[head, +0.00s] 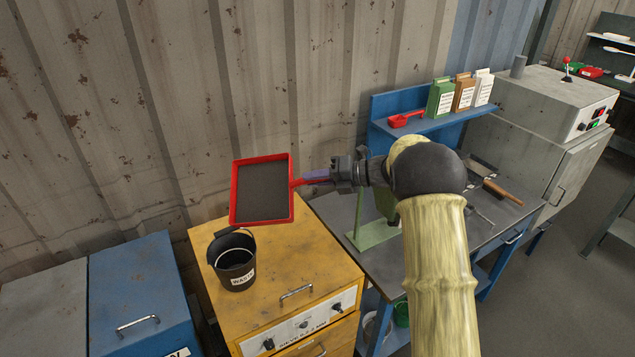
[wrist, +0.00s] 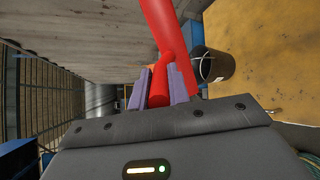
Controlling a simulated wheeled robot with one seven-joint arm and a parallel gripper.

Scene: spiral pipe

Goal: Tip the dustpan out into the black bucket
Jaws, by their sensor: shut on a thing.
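A red dustpan (head: 262,190) with a dark grey inside is held up in the air in the head view. Its open face is turned toward the camera, and no separate debris can be made out in it. My gripper (head: 322,176) is shut on the dustpan's red handle. The red handle (wrist: 164,50) also shows between the purple fingers (wrist: 160,88) in the wrist view. The black bucket (head: 235,262), labelled WASTE, stands upright on the yellow cabinet, below and slightly left of the dustpan. The bucket (wrist: 212,64) is right of the handle in the wrist view. Its inside is mostly hidden.
The yellow cabinet (head: 290,262) has free room right of the bucket. A blue cabinet (head: 132,285) stands to the left. A workbench (head: 345,215) with a green stand and a brush (head: 502,192) is to the right. A corrugated wall (head: 170,100) rises close behind.

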